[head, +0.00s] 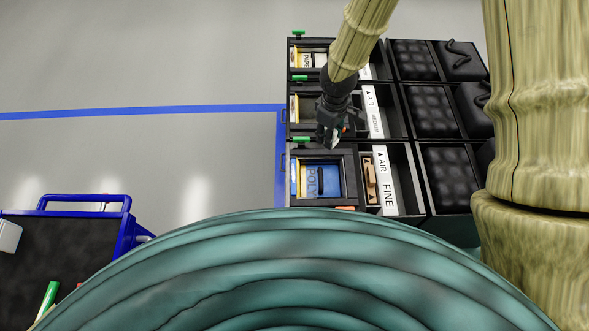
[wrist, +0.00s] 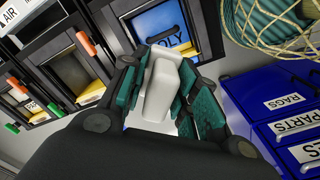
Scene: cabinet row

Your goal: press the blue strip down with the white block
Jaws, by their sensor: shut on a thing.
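My gripper (wrist: 158,72) is shut on the white block (wrist: 160,88), which sits between the teal finger pads in the wrist view. In the head view my gripper (head: 330,132) is over the cabinet row, just above the nearest left compartment; the block is mostly hidden there. A blue strip (head: 150,109) runs along the floor to the cabinets, and a second stretch runs down beside their left side. A blue panel marked POLY (head: 322,181) lies in the nearest left compartment; it also shows beyond the block in the wrist view (wrist: 160,22).
Black cabinets (head: 348,205) hold AIR labels, yellow pieces and green tabs. Dark padded panels (head: 450,170) lie to the right. A blue-framed cart (head: 122,235) stands at lower left. Blue drawers (wrist: 285,95) show in the wrist view.

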